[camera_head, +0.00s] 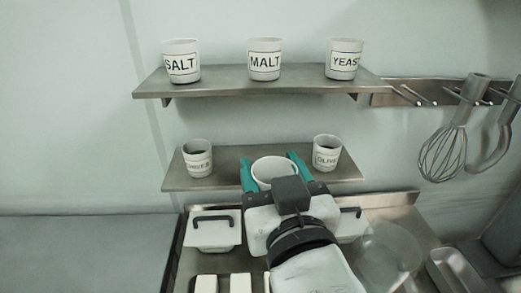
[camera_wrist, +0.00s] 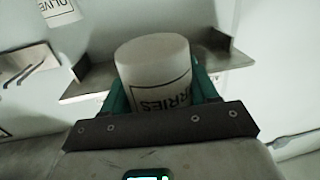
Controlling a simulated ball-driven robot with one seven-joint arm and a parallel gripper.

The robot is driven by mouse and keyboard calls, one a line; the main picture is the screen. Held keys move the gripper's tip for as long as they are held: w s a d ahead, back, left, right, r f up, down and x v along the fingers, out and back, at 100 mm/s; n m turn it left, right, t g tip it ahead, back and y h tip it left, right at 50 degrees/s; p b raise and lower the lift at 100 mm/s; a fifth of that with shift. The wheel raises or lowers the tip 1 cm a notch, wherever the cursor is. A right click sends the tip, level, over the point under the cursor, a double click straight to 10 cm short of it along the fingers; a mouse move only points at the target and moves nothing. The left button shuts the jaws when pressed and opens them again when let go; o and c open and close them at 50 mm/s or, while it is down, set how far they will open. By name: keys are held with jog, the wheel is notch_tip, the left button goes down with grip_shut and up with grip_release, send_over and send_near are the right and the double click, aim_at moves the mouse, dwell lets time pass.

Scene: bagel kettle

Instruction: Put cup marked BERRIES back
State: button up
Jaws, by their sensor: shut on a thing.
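The white cup marked BERRIES (camera_wrist: 155,75) is between the teal fingers of my gripper (camera_wrist: 160,92), with only the end of its label, "RRIES", readable in the wrist view. In the head view the cup (camera_head: 275,170) shows its open rim at the lower shelf (camera_head: 225,182), between the two cups there. My gripper (camera_head: 274,174) is shut on it. The cup's lower part is hidden by my gripper in the head view, so I cannot tell whether it touches the shelf.
A cup with a hard-to-read label (camera_head: 198,158) stands left on the lower shelf; the OLIVES cup (camera_head: 327,153) stands right. SALT (camera_head: 181,61), MALT (camera_head: 265,59) and YEAST (camera_head: 343,59) cups stand on the upper shelf (camera_head: 225,83). A whisk (camera_head: 445,145) hangs right. A lidded container (camera_head: 213,231) sits below.

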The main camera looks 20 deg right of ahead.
jog(key=w+d+p, duration=0.2)
jog(key=w+d, duration=0.1)
jog(key=w, duration=0.5)
jog(key=w+d+p, duration=0.2)
jog(key=w+d, duration=0.1)
jog(key=w, duration=0.6)
jog(key=f, duration=0.6)
jog(key=shift+s+a, duration=0.35)
jog(key=shift+s, duration=0.05)
jog(key=shift+w+d+f+p, duration=0.1)
jog(key=shift+w+f+p, duration=0.1)
jog(key=shift+f+p, duration=0.25)
jog(key=shift+f, duration=0.1)
jog(key=shift+f+b, duration=0.15)
jog(key=shift+b, duration=0.15)
jog(key=o, duration=1)
jog(key=shift+o, duration=0.2)
